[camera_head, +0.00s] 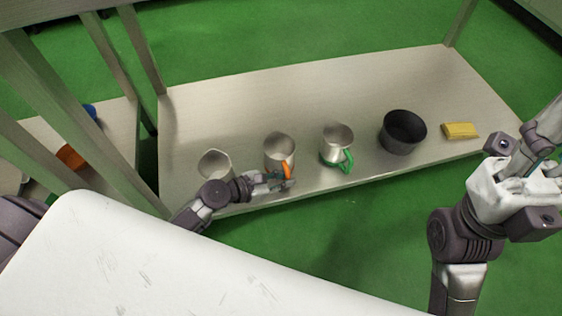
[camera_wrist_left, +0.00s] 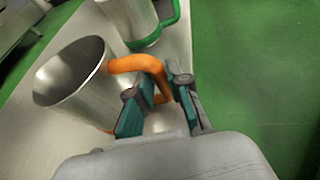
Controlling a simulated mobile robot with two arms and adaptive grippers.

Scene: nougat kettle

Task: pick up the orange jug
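The orange jug (camera_head: 279,146) is a steel jug with an orange handle, standing upright on the metal table. It also shows in the left wrist view (camera_wrist_left: 75,82), its open mouth to the left. My left gripper (camera_head: 284,180) is at the handle, on the jug's near side. In the left wrist view its two teal-padded fingers (camera_wrist_left: 157,90) stand apart on either side of the orange handle (camera_wrist_left: 140,64). The gripper looks open, with no firm grip visible. My right gripper (camera_head: 543,150) is at the right edge of the head view, and its fingers are partly cut off.
A steel jug with a green handle (camera_head: 337,139) stands to the right, then a black pot (camera_head: 403,134) and a yellow block (camera_head: 460,130). Another steel vessel (camera_head: 215,163) stands close on the left. The table's back half (camera_head: 300,95) is clear. Metal posts rise at the left.

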